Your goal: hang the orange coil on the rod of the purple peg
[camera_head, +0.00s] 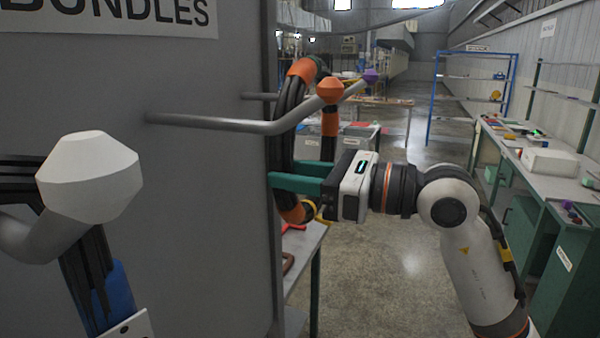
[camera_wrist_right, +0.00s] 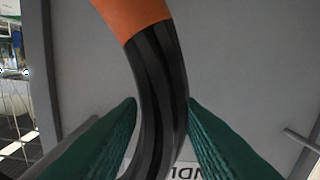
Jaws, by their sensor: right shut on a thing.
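The orange coil (camera_head: 281,150) is a loop of black hose with orange bands, upright beside the grey panel's edge in the head view. My right gripper (camera_head: 283,181) has its green fingers shut on the coil's left side. In the right wrist view the black hose (camera_wrist_right: 160,75) runs between the fingers (camera_wrist_right: 162,102), below an orange band. I cannot tell whether the rod passes through the loop. My left gripper is not in view.
An orange-knobbed peg (camera_head: 330,91) crosses in front of the coil. A white-knobbed peg (camera_head: 88,176) is nearer at left, with a dark bundle with a blue band (camera_head: 112,295) near it. The grey panel (camera_head: 200,220) fills the left. Open floor (camera_head: 395,275) lies right.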

